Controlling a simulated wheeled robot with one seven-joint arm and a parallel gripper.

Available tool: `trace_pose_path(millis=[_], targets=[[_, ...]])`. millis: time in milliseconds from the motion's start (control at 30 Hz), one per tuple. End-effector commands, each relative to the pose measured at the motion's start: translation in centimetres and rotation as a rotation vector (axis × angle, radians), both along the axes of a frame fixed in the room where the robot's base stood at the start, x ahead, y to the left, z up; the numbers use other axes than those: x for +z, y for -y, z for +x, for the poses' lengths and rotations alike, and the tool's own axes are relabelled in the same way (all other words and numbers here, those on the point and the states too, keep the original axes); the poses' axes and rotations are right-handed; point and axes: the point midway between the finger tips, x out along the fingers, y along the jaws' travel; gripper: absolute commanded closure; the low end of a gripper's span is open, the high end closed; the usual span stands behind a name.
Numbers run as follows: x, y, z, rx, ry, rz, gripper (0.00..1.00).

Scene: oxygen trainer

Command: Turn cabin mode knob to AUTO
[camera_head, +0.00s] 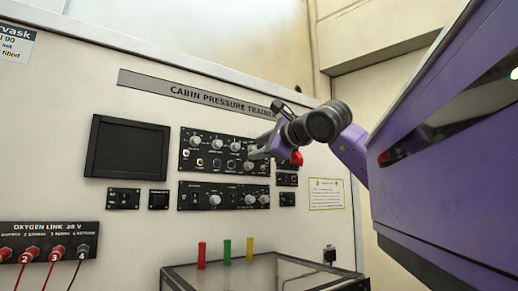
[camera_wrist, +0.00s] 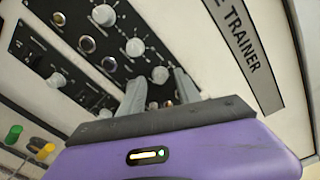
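The upper control panel (camera_head: 222,150) is black, with several light-grey knobs, on the white trainer wall. Its labels are too small to read, so I cannot tell which knob is the cabin mode knob or where it points. My gripper (camera_head: 258,158) is at the right part of this panel and hides some of it. In the wrist view my gripper (camera_wrist: 160,77) has its two grey fingers apart. A grey knob (camera_wrist: 159,74) shows between the fingertips, with no clear contact. Two more knobs (camera_wrist: 135,47) and (camera_wrist: 103,15) line up beyond it.
A lower black panel (camera_head: 222,196) with knobs sits below. A dark screen (camera_head: 127,148) is at left. Red (camera_head: 201,255), green (camera_head: 227,251) and yellow (camera_head: 250,249) upright pieces stand at a glass-topped case (camera_head: 270,272). A red part (camera_head: 296,158) shows beside my gripper.

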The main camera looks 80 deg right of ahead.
Motion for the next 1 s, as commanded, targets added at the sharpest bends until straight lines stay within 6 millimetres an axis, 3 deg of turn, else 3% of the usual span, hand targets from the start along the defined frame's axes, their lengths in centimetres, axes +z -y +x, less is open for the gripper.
trace_pose_path(millis=[500,1000], targets=[[0.2,-4.5,-5.3,-0.001,0.000,-0.003,0.60],[0.3,-4.9,-5.7,0.000,-0.001,-0.001,0.60]])
